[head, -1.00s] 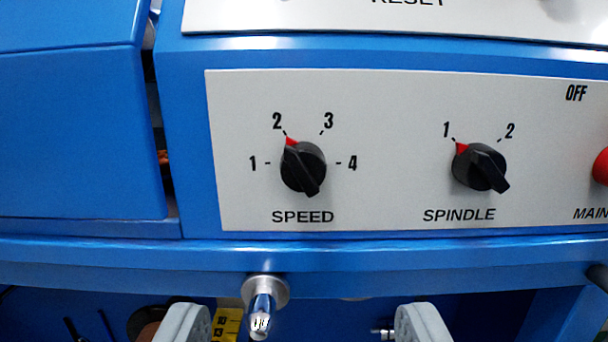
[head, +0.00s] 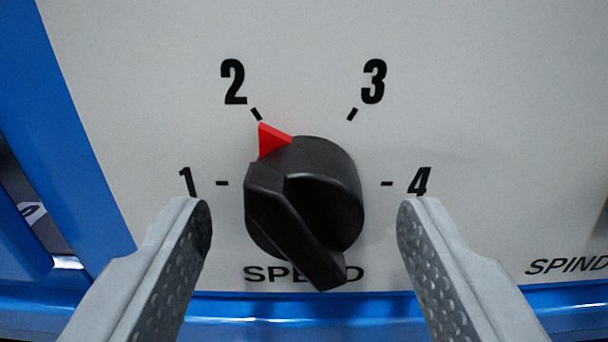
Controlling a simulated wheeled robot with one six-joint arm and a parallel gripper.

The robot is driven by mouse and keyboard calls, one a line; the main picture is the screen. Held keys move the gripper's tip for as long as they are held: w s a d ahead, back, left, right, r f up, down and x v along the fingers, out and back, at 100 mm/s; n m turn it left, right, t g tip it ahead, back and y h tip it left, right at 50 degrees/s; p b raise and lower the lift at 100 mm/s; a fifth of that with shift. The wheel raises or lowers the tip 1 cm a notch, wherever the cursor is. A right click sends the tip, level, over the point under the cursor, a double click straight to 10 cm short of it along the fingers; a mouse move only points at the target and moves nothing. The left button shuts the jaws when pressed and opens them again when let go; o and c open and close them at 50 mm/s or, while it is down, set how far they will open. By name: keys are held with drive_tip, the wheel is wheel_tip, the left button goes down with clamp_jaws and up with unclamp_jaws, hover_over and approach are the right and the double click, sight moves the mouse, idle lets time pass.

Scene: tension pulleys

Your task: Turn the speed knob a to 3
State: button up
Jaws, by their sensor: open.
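The black speed knob (head: 305,205) fills the middle of the head view, on a light grey panel marked 1 to 4. Its red pointer (head: 272,140) points up and left at the 2 mark. The 3 mark (head: 373,82) is at the upper right of the knob. My gripper (head: 304,215) is open, with one grey finger on each side of the knob. Gaps show between the fingers and the knob, so neither appears to touch it. The SPEED label below is partly hidden by the knob.
The grey panel (head: 480,130) around the knob is flat and clear. A blue frame (head: 75,130) edges it at the left, and a blue ledge (head: 370,305) runs below. The start of the SPINDLE label (head: 567,266) shows at the right.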

drive_tip(key=shift+w, duration=0.4)
drive_tip(key=c, duration=1)
drive_tip(key=shift+m, duration=0.4)
drive_tip(key=m, duration=0.4)
drive_tip(key=shift+m, duration=0.4)
drive_tip(key=m, duration=0.6)
